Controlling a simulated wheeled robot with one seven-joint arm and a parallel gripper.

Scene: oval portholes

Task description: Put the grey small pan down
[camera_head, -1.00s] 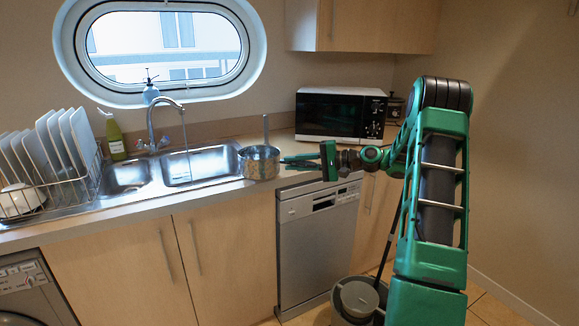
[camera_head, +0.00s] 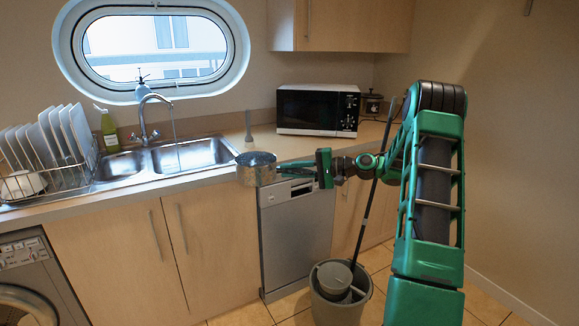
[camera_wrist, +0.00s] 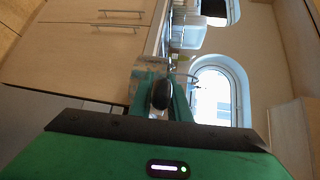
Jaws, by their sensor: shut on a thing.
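The grey small pan (camera_head: 257,169) is level, at the front edge of the counter (camera_head: 218,181) just right of the sink. I cannot tell whether it touches the counter or hangs in front of it. My gripper (camera_head: 288,168) reaches in from the right and is shut on the pan's handle. In the wrist view, my gripper's green fingers (camera_wrist: 162,90) close around a dark rounded handle end (camera_wrist: 162,95). A greyish part of the pan (camera_wrist: 150,70) shows beyond them, mostly hidden.
A slim grey upright object (camera_head: 248,127) stands behind the pan. A microwave (camera_head: 318,109) is at the back right. The sink (camera_head: 190,155) and a plate rack (camera_head: 45,180) are to the left. A bucket with a mop (camera_head: 340,290) stands on the floor below my arm.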

